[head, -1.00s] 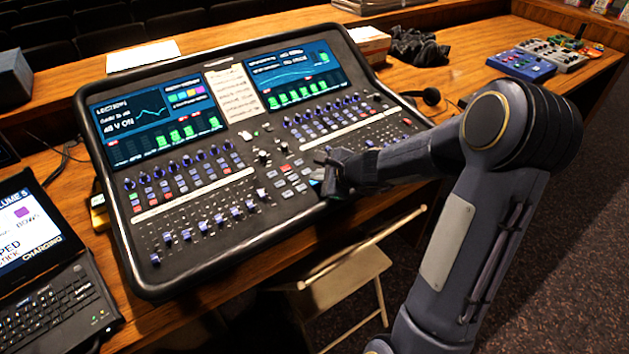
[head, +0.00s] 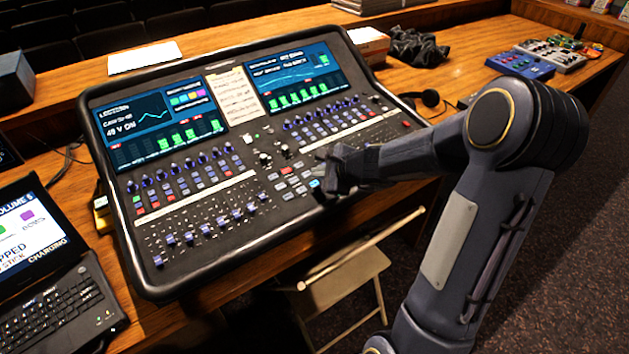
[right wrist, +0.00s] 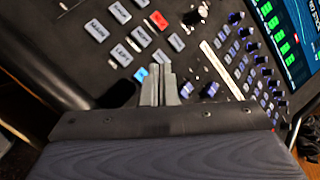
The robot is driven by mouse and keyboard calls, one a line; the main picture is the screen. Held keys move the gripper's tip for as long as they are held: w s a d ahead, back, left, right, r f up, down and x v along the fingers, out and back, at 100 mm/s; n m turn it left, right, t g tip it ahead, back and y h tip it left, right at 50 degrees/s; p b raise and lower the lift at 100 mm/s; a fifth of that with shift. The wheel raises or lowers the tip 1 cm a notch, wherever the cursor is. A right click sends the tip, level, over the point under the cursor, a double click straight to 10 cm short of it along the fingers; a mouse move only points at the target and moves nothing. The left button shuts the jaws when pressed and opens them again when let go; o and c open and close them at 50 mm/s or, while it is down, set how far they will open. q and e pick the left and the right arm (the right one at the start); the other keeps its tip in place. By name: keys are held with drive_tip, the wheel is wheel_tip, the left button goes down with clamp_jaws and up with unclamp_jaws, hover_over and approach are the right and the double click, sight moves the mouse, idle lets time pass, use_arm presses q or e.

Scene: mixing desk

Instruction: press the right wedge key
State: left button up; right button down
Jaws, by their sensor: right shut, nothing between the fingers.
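The mixing desk (head: 237,262) stands on the wooden table with a block of small grey keys (head: 287,188) right of its middle. One key lit blue (head: 314,183) is at the block's lower right, just left of my right gripper (head: 322,163) in the head view. In the right wrist view the blue key (right wrist: 141,75) lies beside the tips of the shut, empty right gripper (right wrist: 160,70). Grey keys (right wrist: 122,54) and a red key (right wrist: 159,21) lie beyond it. The key labels are too blurred to read for sure. I cannot tell whether the fingertips touch the desk. My left gripper is out of view.
A laptop (head: 62,300) stands at the left and a folding chair (head: 340,280) is below the desk's front edge. A black headset (head: 430,97), a dark cloth (head: 418,47) and effect pedals (head: 522,66) lie to the right. Sliders and knobs surround the keys.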

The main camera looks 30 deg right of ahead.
sight(320, 190)
drive_tip(key=r+p, duration=0.3)
drive_tip(key=r, duration=0.1)
drive_tip(key=shift+s+r, duration=0.1)
drive_tip(key=shift+s, duration=0.15)
idle(0.5)
drive_tip(key=s+a+r+n+g+y, duration=0.1)
drive_tip(key=s+a+r+n+y, duration=0.3)
drive_tip(key=s+a+r+n, duration=0.75)
drive_tip(key=s+f+n+g+h, duration=0.1)
drive_tip(key=s+f+n, duration=0.1)
drive_tip(key=s+n, duration=0.3)
drive_tip(key=s+f+n+g+h, duration=0.1)
drive_tip(key=s+n, duration=0.4)
drive_tip(key=s, duration=0.6)
wheel_tip(320, 190, down, 2)
drive_tip(key=shift+a+g+h, duration=0.25)
drive_tip(key=shift+g+h, duration=0.15)
drive_tip(key=shift+g, duration=0.3)
